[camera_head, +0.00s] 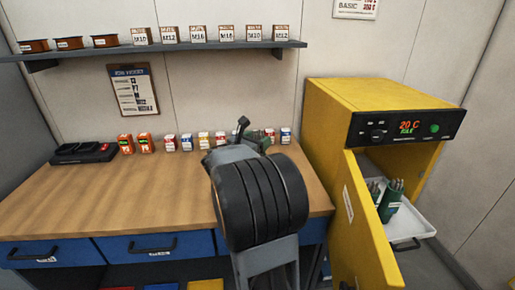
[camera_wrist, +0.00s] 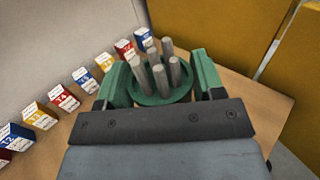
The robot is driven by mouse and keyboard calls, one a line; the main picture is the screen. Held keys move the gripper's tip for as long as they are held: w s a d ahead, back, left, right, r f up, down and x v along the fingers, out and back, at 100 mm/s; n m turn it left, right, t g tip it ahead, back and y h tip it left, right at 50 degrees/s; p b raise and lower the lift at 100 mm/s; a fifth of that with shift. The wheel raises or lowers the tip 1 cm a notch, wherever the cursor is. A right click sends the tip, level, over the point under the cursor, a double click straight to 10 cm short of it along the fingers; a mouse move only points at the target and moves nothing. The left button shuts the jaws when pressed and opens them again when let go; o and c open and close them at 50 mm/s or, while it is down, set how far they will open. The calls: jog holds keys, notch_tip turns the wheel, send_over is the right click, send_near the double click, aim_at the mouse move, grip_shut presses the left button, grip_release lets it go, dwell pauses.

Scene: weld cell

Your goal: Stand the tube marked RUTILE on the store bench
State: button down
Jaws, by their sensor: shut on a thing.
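My gripper (camera_wrist: 158,78) is shut on a green tube (camera_wrist: 160,98) in the wrist view, one finger on each side of its rim. Several grey rods stand up out of this tube. Its marking is not visible. The wooden store bench (camera_head: 110,190) runs along the wall in the head view, and its top also shows in the wrist view (camera_wrist: 225,135). The held tube is over the back right of the bench; I cannot tell whether it touches the top. My arm mostly hides the gripper in the head view.
A row of small coloured boxes (camera_wrist: 65,97) stands beside the held tube, along the wall. A yellow oven (camera_head: 375,95) stands right of the bench, door open, with another green tube (camera_head: 389,206) of rods on its white tray (camera_head: 410,222). A shelf (camera_head: 170,49) hangs above. The bench's front is clear.

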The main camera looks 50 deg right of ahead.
jog(key=shift+f, duration=1.45)
jog(key=shift+f+b, duration=0.1)
jog(key=shift+b, duration=0.25)
jog(key=shift+c, duration=1.2)
grip_release()
